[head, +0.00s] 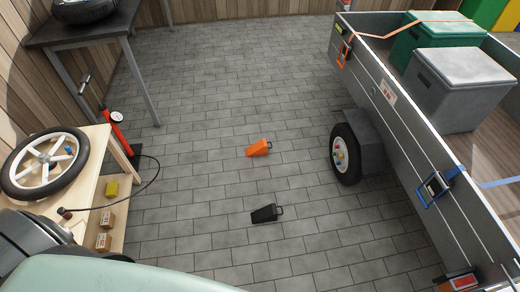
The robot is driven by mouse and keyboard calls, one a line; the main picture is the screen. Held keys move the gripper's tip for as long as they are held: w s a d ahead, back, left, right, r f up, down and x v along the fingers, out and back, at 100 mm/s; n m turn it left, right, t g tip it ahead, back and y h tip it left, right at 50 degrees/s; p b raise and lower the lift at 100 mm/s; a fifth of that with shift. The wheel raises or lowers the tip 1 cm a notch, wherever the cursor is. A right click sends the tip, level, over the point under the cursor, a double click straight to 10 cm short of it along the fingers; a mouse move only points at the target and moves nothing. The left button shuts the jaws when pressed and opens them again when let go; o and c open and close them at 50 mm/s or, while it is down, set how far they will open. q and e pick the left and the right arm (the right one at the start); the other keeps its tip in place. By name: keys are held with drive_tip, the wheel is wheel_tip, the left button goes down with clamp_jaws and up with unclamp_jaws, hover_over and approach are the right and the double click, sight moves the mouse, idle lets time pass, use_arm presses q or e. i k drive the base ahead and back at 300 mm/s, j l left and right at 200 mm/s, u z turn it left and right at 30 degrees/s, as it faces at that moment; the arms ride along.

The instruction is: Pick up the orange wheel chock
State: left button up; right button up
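The orange wheel chock (258,148) lies on the grey paved floor near the middle of the head view. It is wedge-shaped, with a small dark loop handle at its right end. Nothing touches it. Neither of my grippers shows in this view, so I cannot see whether they hold anything.
A black wheel chock (265,213) lies nearer on the paving. A trailer (400,118) with a wheel (345,153) stands at the right. A wooden workbench (88,190) with a spoked wheel (45,163) is at the left, beside a red pump (117,125).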

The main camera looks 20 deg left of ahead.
sight(261, 148)
drive_tip(key=i+j, duration=0.45)
drive_tip(key=j, duration=0.25)
drive_tip(key=i+j+z, duration=0.1)
drive_tip(key=i+j, duration=0.35)
drive_tip(key=j, duration=0.3)
